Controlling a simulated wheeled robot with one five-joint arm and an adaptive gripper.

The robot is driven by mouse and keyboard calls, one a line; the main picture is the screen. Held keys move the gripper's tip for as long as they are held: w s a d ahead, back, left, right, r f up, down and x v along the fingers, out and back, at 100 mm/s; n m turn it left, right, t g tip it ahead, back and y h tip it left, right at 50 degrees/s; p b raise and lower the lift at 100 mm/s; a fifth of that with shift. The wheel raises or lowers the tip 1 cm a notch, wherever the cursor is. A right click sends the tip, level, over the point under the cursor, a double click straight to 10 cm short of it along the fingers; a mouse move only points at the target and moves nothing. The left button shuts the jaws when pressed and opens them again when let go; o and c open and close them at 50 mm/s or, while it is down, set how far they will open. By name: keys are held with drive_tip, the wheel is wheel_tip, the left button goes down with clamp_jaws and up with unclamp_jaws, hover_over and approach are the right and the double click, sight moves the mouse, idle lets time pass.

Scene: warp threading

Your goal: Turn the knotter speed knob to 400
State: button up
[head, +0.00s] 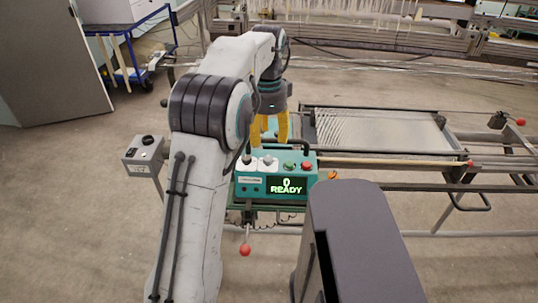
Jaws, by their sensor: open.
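A teal control box (251,190) stands near the middle of the head view. My gripper (270,137) has yellow fingers pointing down. It is open and empty, behind and above the knobs in the picture, apparently not touching them.
A green button (289,165) and a red button (306,166) sit right of the knobs. A black handle arches at the box's back right. A red-ended lever (245,249) hangs below. A small grey switch box (144,152) stands left. The warp frame (375,131) lies to the right.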

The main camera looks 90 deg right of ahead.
sight(268, 158)
drive_tip(key=shift+f+m, duration=0.4)
drive_tip(key=shift+m, duration=0.8)
drive_tip(key=m, duration=0.4)
drive_tip(key=shift+d+f, duration=0.2)
drive_tip(key=shift+f, duration=0.1)
drive_tip(key=m, duration=0.3)
drive_tip(key=shift+d+m, duration=0.15)
drive_tip(key=shift+m, duration=0.15)
drive_tip(key=m, duration=0.3)
drive_tip(key=shift+s+d+m, duration=0.1)
drive_tip(key=shift+m, duration=0.3)
drive_tip(key=shift+f, duration=0.55)
drive_tip(key=shift+f+b, duration=0.3)
drive_tip(key=shift+f, duration=2.85)
clamp_jaws()
